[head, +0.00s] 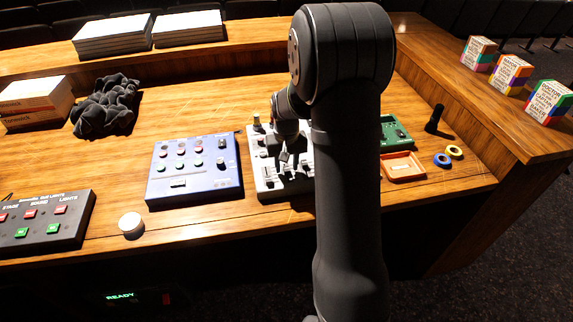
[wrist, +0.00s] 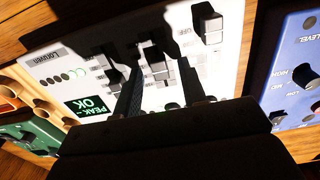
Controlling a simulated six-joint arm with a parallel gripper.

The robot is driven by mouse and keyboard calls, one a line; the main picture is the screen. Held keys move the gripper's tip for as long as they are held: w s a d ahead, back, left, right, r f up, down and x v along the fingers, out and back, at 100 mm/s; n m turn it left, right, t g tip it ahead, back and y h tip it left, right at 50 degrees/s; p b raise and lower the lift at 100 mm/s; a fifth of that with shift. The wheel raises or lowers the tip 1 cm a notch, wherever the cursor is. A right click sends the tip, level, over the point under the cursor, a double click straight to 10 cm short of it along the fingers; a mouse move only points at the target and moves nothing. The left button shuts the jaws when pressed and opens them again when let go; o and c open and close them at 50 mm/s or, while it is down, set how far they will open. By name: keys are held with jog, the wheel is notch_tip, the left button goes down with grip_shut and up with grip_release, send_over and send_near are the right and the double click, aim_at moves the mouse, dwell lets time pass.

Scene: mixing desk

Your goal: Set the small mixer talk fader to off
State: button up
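The small mixer (head: 263,180) is a white panel with several dark fader knobs, partly hidden behind my arm in the head view. One cap (wrist: 155,62) lies between or just beyond my fingertips; another (wrist: 208,24) stands further up and right. I cannot read which fader is talk. My gripper (wrist: 160,72) is over the panel with its two dark fingers apart. Contact with a cap cannot be told.
A blue panel with knobs (head: 195,171) stands left of the mixer. A white round knob (head: 131,224) sits near the front edge.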

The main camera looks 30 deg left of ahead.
aim_at(289, 181)
jog(key=shift+f, duration=0.3)
grip_shut()
jog(key=shift+s+d, duration=1.2)
jog(key=shift+s, duration=0.05)
grip_release()
